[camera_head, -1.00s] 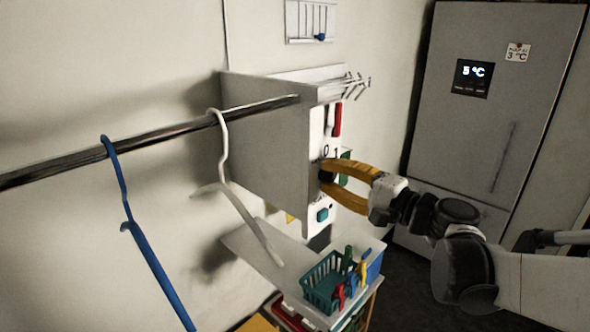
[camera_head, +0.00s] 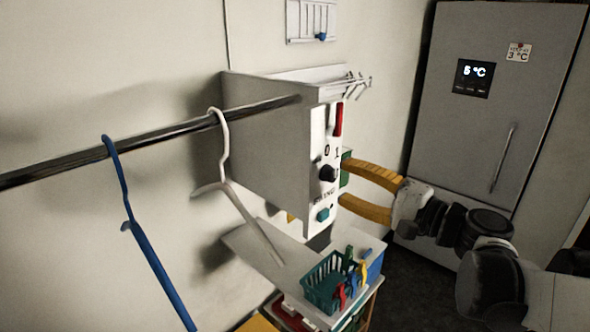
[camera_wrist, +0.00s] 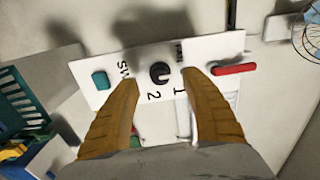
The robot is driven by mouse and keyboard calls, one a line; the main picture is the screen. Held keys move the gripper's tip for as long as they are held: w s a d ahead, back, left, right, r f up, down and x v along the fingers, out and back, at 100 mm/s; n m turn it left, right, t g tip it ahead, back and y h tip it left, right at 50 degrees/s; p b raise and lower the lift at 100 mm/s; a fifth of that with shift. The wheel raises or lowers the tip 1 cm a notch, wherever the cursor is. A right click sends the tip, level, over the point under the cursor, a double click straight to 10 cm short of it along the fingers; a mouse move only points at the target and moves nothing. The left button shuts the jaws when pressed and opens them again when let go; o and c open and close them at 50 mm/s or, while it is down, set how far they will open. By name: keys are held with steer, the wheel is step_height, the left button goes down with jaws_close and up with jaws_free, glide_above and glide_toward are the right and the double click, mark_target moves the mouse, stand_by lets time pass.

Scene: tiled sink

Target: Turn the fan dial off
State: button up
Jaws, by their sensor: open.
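The black fan dial (camera_head: 328,173) sits on the white control panel (camera_head: 323,215) at the end of the grey box. Printed 0 and 1 show above it. In the wrist view the dial (camera_wrist: 160,73) lies between and beyond my fingertips, with 1 and 2 printed on the near side. Which mark its pointer faces is too small to tell. My gripper (camera_head: 342,181) has yellow fingers, spread open and empty, just off the panel to the right of the dial. It also shows in the wrist view (camera_wrist: 160,79), one finger either side of the dial, apart from it.
A red handle (camera_head: 338,119) is above the dial and a teal button (camera_head: 323,214) below. A teal basket (camera_head: 326,280) stands on the shelf underneath. A rail (camera_head: 150,145) with hangers runs left. A grey fridge (camera_head: 480,130) stands right.

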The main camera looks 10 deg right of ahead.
steer(key=v, duration=0.7)
steer(key=shift+s, duration=0.15)
steer(key=shift+d, duration=0.15)
steer(key=s+a+f+n+g+h+b, duration=0.25)
steer(key=a+f, duration=0.25)
steer(key=f, duration=0.4)
steer(key=s+a+f+n+g+h+b, duration=0.25)
steer(key=a+f+g, duration=0.2)
steer(key=f, duration=0.35)
steer(key=s+d+f+n+h+b, duration=0.2)
steer(key=s+f+n+h+b, duration=0.2)
steer(key=f, duration=0.4)
steer(key=shift+s+d+n+g+h, duration=0.3)
steer(key=shift+s+d+n+h, duration=0.05)
steer(key=shift+s+n+h, duration=0.4)
steer(key=shift+f, duration=0.15)
